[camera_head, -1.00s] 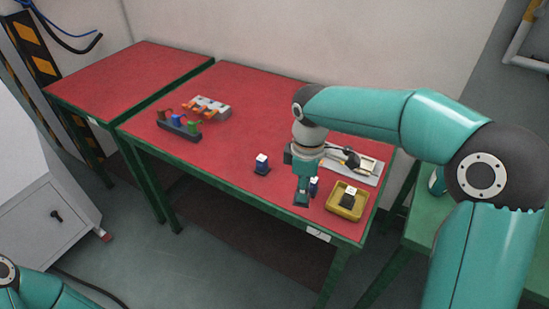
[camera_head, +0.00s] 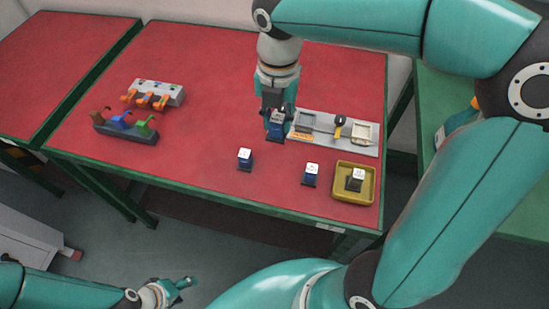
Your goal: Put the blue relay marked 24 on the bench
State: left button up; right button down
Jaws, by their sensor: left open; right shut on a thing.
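My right gripper (camera_head: 275,104) is shut on a blue relay (camera_head: 277,127) and holds it by the left end of the grey socket panel (camera_head: 362,148). I cannot tell whether the held relay touches the bench (camera_head: 205,135). Two other dark blue relays with white tops stand upright on the red bench, one left (camera_head: 245,159) and one right (camera_head: 311,175). Their markings are too small to read, so I cannot tell which relay is marked 24. My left gripper (camera_head: 180,288) is open and empty, low in front of the bench.
A yellow tray (camera_head: 341,191) at the bench's right front corner holds a black relay (camera_head: 355,180) with a white top. A dark block with coloured levers (camera_head: 125,131) and a grey block with orange levers (camera_head: 156,94) stand at the left. The bench middle is clear.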

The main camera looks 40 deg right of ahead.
aim_at(278, 131)
notch_tip(278, 131, down, 16)
jog(key=shift+r+b, duration=0.1)
jog(key=shift+b, duration=0.6)
jog(key=shift+s, duration=0.1)
jog(key=c, duration=0.9)
grip_release()
jog(key=shift+r, duration=0.1)
notch_tip(278, 131, up, 12)
jog(key=shift+f+p, duration=0.1)
jog(key=shift+p, duration=0.55)
